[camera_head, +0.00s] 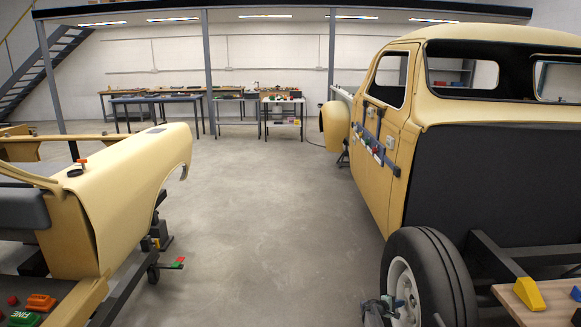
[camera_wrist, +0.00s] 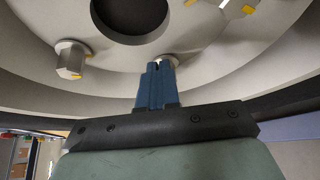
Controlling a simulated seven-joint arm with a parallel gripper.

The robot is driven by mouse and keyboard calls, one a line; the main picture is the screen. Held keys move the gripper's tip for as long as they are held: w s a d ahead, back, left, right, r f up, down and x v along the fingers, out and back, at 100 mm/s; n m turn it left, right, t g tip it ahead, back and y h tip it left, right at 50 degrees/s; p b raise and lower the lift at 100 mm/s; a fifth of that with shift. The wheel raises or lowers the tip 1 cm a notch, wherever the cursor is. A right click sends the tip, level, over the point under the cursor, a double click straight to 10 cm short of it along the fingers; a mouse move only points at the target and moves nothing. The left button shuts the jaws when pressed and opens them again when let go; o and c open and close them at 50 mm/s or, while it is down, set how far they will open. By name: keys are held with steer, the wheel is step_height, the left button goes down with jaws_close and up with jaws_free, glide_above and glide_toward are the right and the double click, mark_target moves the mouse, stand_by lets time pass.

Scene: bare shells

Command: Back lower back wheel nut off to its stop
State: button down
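The pale back wheel (camera_wrist: 215,60) fills the upper wrist view, with a dark round centre hole. A hex nut (camera_wrist: 70,60) with a yellow mark stands out at left, and another (camera_wrist: 238,6) at upper right. The lower nut (camera_wrist: 172,57) sits below the hole and is mostly hidden by my gripper (camera_wrist: 158,66). The blue fingers are close together with their tips at this nut. I cannot tell whether they clasp it. In the head view the tyred wheel (camera_head: 439,270) is at lower right, with my gripper (camera_head: 388,306) small in front of its hub.
A cream truck cab (camera_head: 455,90) rises above the wheel. A wooden bench corner (camera_head: 550,302) with a yellow block (camera_head: 529,293) is at lower right. A cream body shell (camera_head: 135,190) stands at left. The concrete floor (camera_head: 260,220) between is clear.

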steer(key=shift+a, duration=0.1)
steer(key=a, duration=0.5)
steer(key=shift+s+a+r, duration=0.15)
steer(key=shift+s+a, duration=0.15)
steer(key=shift+a, duration=0.1)
stand_by(0.3)
steer(key=shift+d+f, duration=0.15)
steer(key=shift+d, duration=0.85)
steer(key=shift+d+f, duration=0.2)
steer(key=shift+d, duration=0.8)
steer(key=shift+d+f, duration=0.15)
steer(key=shift+d, duration=0.85)
steer(key=shift+w, duration=0.25)
